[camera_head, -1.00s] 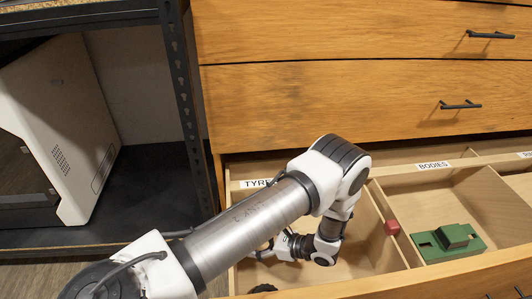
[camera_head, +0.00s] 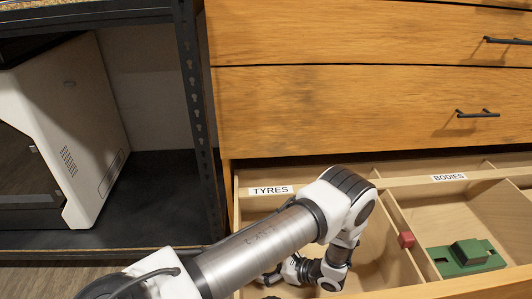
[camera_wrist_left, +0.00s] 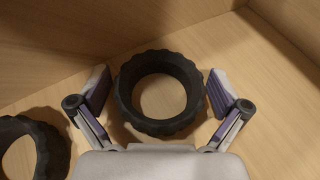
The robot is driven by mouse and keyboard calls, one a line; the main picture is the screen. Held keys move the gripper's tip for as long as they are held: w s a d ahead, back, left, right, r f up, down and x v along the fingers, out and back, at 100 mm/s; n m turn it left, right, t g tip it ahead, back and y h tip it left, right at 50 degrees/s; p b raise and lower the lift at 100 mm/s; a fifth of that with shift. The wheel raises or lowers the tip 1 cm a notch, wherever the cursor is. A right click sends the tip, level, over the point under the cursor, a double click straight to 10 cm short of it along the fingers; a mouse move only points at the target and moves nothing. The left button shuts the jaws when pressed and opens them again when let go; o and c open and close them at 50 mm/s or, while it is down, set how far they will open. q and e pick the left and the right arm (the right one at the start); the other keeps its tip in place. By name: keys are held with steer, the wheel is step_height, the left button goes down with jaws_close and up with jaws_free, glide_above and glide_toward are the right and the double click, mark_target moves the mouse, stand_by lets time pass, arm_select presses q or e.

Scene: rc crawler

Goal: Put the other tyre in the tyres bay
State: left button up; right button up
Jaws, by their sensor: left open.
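In the left wrist view, a black knobbly tyre (camera_wrist_left: 160,127) lies flat on a wooden floor near a corner. My left gripper (camera_wrist_left: 159,83) is open, with one finger on each side of this tyre and small gaps showing. A second black tyre (camera_wrist_left: 53,150) lies to the left, cut off by the picture edge. In the head view, my left arm reaches into the drawer bay labelled TYRES (camera_head: 270,190). Its gripper (camera_head: 268,278) is low in that bay, mostly hidden by the arm. My right gripper is not in view.
A small red block (camera_head: 406,240) is at the divider between the bays. A dark shelf unit (camera_head: 170,175) with a white machine (camera_head: 90,130) stands left of the drawers.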

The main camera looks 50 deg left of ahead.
arm_select(q)
steer(key=shift+d+r, duration=0.1)
steer(key=shift+r, duration=0.2)
steer(key=p+v, duration=0.4)
steer(key=v, duration=0.6)
steer(key=shift+w+d+r, duration=0.2)
steer(key=shift+d, duration=0.15)
steer(key=shift+w+d+r, duration=0.1)
steer(key=shift+d, duration=0.35)
